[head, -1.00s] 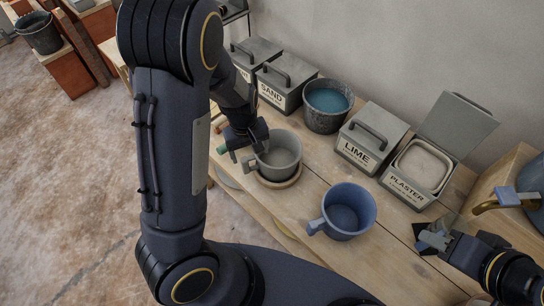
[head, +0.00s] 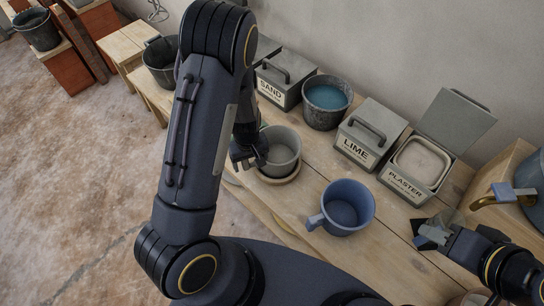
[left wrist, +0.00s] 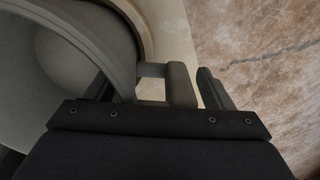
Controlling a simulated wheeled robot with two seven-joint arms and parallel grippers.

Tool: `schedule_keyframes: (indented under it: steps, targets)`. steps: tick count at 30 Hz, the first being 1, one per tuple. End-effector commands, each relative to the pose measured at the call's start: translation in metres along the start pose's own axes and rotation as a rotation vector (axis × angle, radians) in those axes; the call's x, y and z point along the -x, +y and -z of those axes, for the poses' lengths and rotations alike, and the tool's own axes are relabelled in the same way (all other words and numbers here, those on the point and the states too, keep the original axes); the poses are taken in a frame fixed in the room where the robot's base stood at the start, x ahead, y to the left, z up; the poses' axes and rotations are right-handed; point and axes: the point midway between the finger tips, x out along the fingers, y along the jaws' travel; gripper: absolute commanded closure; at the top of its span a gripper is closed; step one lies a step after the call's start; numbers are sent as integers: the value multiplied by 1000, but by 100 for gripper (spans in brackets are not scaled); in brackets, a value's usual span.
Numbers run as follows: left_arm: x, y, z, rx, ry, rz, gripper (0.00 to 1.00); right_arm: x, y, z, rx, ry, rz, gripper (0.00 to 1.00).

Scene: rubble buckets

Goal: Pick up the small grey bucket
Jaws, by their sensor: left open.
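My arm hides part of the handle in the head view.
A blue bucket (head: 343,210) stands right of the grey one. Behind are a bucket of blue liquid (head: 326,104), the SAND box (head: 279,80), the LIME box (head: 369,137) and the open PLASTER box (head: 410,185). A dark bucket (head: 160,66) stands at the far left end.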

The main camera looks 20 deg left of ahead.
Motion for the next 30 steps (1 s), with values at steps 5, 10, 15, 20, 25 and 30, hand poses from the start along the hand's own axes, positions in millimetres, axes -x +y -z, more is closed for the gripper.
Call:
schedule_keyframes:
  steps: [5, 10, 15, 20, 25, 30]
  targets:
    - [0, 0, 0, 0, 0, 0, 44, 0, 0, 0, 0, 0, 0, 64]
    - [0, 0, 0, 0, 0, 1, 66, 0, 0, 0, 0, 0, 0, 64]
    - [1, 0, 0, 0, 0, 0, 82, 0, 0, 0, 0, 0, 0, 64]
    - [1, 0, 0, 0, 0, 0, 82, 0, 0, 0, 0, 0, 0, 64]
    - [7, 0, 0, 0, 3, -1, 82, -2, 1, -1, 0, 0, 0, 64]
    - [28, 1, 1, -2, 5, -5, 82, -5, 2, -3, 0, 0, 0, 64]
